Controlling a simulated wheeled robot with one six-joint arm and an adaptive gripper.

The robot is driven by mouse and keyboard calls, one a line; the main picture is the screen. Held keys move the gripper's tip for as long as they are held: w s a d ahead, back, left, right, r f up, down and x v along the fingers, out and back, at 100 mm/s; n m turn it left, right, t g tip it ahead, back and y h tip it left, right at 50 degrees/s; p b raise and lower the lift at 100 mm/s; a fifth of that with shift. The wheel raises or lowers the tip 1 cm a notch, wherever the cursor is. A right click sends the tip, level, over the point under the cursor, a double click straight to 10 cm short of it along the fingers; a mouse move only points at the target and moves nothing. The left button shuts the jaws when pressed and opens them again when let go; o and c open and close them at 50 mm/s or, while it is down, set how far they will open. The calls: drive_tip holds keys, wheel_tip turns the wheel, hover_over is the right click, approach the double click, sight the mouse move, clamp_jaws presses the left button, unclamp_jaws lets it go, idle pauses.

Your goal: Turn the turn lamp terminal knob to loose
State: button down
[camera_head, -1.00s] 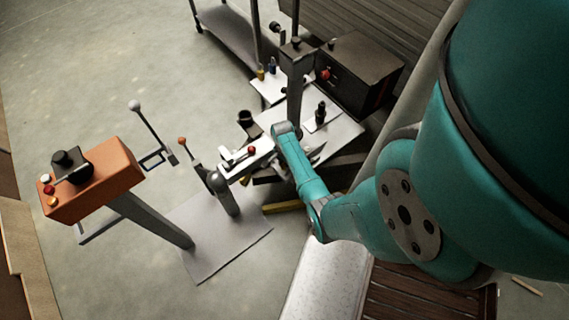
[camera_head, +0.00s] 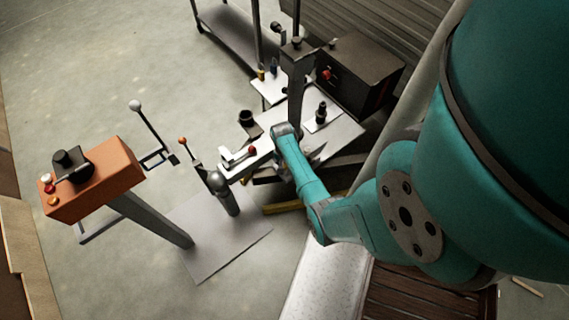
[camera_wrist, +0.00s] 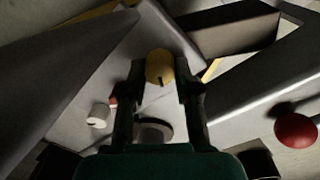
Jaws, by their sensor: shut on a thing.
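In the wrist view a round yellow knob (camera_wrist: 160,64) with a short dark mark on its lower face stands on a pale grey panel (camera_wrist: 150,32). I take it to be the lamp terminal knob; no label is readable. My gripper (camera_wrist: 160,80) has its two dark fingertips on either side of the knob, shut on it. In the head view my teal arm reaches down to the workbench, and its wrist hides the gripper and the knob.
A white knob (camera_wrist: 98,116), a small red part (camera_wrist: 113,101) and a dark round part (camera_wrist: 154,126) lie near the fingers. A red ball (camera_wrist: 295,130) is at right. An orange control box (camera_head: 95,180) stands left; a dark cabinet (camera_head: 358,72) stands behind. Open floor lies at upper left.

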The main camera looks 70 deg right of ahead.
idle(0.5)
drive_tip(key=c, duration=0.8)
unclamp_jaws()
drive_tip(key=shift+r, duration=0.15)
drive_tip(key=r, duration=1.1)
drive_tip(key=shift+w+a+r, duration=0.1)
drive_tip(key=shift+w+r, duration=0.15)
drive_tip(key=shift+r, duration=0.1)
drive_tip(key=shift+c, duration=0.2)
